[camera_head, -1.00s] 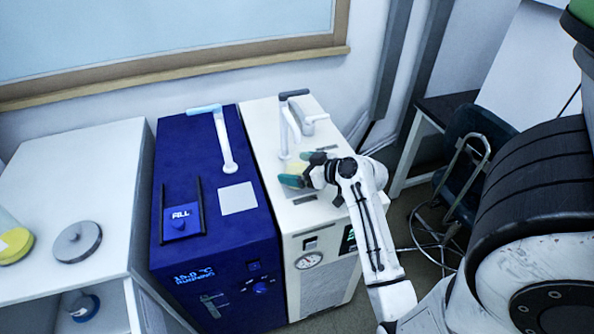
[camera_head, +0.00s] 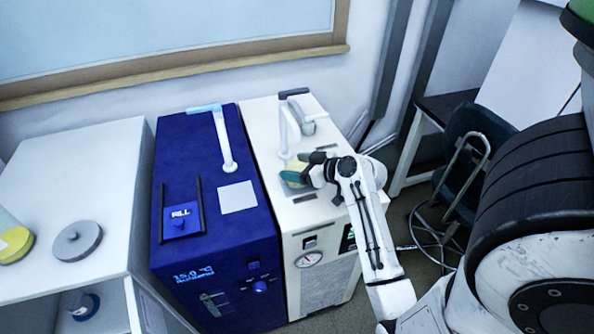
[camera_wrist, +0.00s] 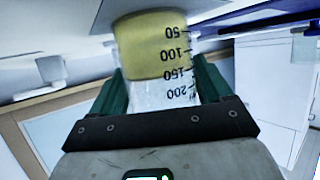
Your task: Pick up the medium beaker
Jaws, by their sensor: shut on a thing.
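The beaker (camera_wrist: 152,92) fills the middle of the wrist view. It is clear, with dark graduation marks that read upside down there, and it holds yellow contents. My gripper (camera_wrist: 158,88) has its green fingers shut on the beaker, one on each side. In the head view, my gripper (camera_head: 297,172) is over the top of the cream machine, and the yellow of the beaker (camera_head: 296,167) shows between its fingers. I cannot tell whether the beaker touches the machine top. Its lower part is hidden by the gripper.
The cream machine (camera_head: 325,243) has a white upright arm (camera_head: 284,130) close behind my gripper. A blue machine (camera_head: 208,255) with its own white arm (camera_head: 223,140) stands to the left. A white cabinet (camera_head: 75,180) at far left bears a grey round lid (camera_head: 78,240). A chair (camera_head: 480,150) stands right.

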